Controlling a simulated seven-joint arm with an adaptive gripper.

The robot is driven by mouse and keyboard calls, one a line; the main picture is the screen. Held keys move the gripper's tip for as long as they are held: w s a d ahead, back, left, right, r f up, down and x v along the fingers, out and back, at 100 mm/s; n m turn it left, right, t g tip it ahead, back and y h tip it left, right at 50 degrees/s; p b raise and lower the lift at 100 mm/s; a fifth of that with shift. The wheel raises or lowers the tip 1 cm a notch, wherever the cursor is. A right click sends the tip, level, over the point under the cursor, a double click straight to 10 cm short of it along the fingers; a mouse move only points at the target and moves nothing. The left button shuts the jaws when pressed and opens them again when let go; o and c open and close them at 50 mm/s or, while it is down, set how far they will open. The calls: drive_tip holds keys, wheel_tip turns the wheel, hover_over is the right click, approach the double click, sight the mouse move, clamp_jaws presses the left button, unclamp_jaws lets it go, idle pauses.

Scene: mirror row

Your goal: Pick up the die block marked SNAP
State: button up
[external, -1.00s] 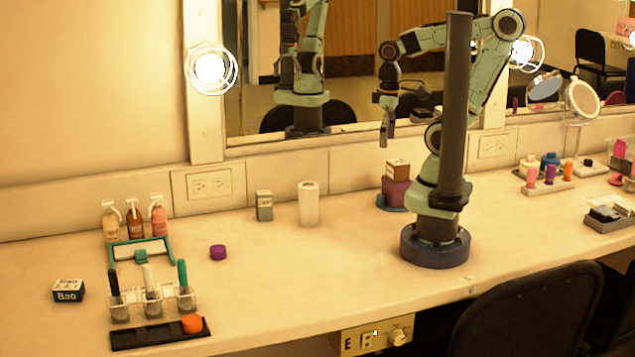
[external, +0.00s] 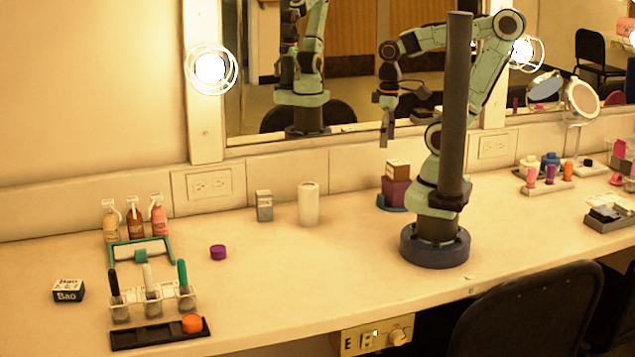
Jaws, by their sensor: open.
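No block in view can be clearly read as SNAP. A dark block with a white top (external: 68,291) at the far left reads "Bao". A small grey block with a pale top (external: 264,206) stands near the wall; its marking is too small to read. A brown block (external: 397,169) sits on a purple block (external: 396,192), and its marking is not legible either. My gripper (external: 387,136) is open and empty, pointing down in the air in front of the mirror's lower edge, above and slightly left of the brown block in the picture.
A white cylinder (external: 308,204) stands right of the grey block. A purple cap (external: 218,252), several bottles (external: 134,221), a clear pen holder (external: 152,301) and a black tray (external: 150,336) are at left. The counter's middle is clear. A chair (external: 530,310) stands in front.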

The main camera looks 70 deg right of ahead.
drive_tip(key=w+r+n+t, duration=0.2)
drive_tip(key=w+r, duration=0.1)
drive_tip(key=w, duration=0.4)
drive_tip(key=w+r+n+t, duration=0.2)
drive_tip(key=w+r, duration=0.2)
drive_tip(key=w, duration=0.4)
drive_tip(key=n+g, duration=0.1)
drive_tip(key=n, duration=0.1)
hover_over(264, 204)
drive_tip(key=w+d, duration=0.2)
wheel_tip(264, 204, down, 12)
drive_tip(key=r, duration=0.1)
drive_tip(key=f+g, duration=0.1)
drive_tip(key=f, duration=0.5)
drive_tip(key=f+g, duration=0.1)
drive_tip(key=f, duration=0.5)
drive_tip(key=s+f, duration=0.1)
drive_tip(key=f, duration=0.6)
drive_tip(key=shift+a+g+h, duration=0.1)
drive_tip(key=shift+g+h, duration=0.3)
drive_tip(key=shift+r, duration=0.1)
drive_tip(key=c, duration=1.3)
